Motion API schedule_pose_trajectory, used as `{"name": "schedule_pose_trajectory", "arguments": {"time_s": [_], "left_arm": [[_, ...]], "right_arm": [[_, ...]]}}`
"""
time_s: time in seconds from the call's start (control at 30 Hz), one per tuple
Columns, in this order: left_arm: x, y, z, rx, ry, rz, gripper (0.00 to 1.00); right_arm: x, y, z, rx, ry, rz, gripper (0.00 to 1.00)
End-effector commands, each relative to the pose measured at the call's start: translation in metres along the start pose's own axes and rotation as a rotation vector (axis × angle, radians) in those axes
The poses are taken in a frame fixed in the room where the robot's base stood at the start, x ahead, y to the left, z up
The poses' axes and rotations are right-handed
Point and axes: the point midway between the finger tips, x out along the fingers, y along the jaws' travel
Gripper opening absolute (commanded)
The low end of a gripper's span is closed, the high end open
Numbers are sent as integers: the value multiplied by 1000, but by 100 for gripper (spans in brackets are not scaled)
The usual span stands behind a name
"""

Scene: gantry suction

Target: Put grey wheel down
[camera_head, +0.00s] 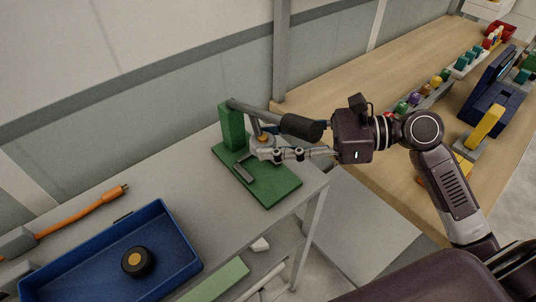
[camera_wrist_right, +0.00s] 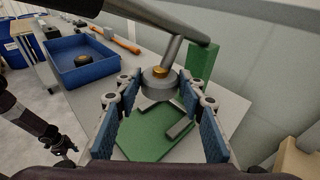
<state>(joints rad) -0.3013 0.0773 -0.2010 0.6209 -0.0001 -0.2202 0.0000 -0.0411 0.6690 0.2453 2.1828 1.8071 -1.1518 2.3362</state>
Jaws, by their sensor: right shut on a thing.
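The grey wheel (camera_head: 262,142), with an orange hub, is under the rod of the suction gantry (camera_head: 266,112). In the right wrist view the wheel (camera_wrist_right: 158,84) is between my fingertips, above a green base plate (camera_wrist_right: 150,137). My right gripper (camera_head: 262,153) is shut on the wheel's sides; the gripper also shows large in the wrist view (camera_wrist_right: 158,90). Whether the rod touches the hub is hard to tell. What looks like my left gripper (camera_wrist_right: 62,147) shows small and dark at the left of the wrist view, its jaws too small to read.
A blue tray (camera_head: 190,240) holds a black wheel with an orange hub (camera_head: 138,262). An orange-handled tool (camera_head: 85,212) lies behind it on the grey table. The gantry's green post (camera_head: 231,126) stands behind the plate. A wooden bench (camera_head: 350,72) with several coloured items stands right.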

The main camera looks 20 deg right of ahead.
Motion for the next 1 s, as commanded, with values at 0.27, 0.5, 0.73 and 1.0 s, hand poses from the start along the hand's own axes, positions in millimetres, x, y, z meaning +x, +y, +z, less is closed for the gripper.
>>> {"name": "schedule_pose_trajectory", "arguments": {"time_s": [0.27,0.5,0.73,1.0], "left_arm": [[-1,0,-2,1,2,0,54],[1,-1,-2,1,3,-1,54],[-1,-2,-2,1,2,-2,54],[-1,-3,-1,0,1,-4,54]], "right_arm": [[17,-11,-22,4,0,1,7],[21,-11,-46,6,-1,1,7],[28,-14,-66,1,0,0,7],[28,-14,-67,0,1,1,7]]}}
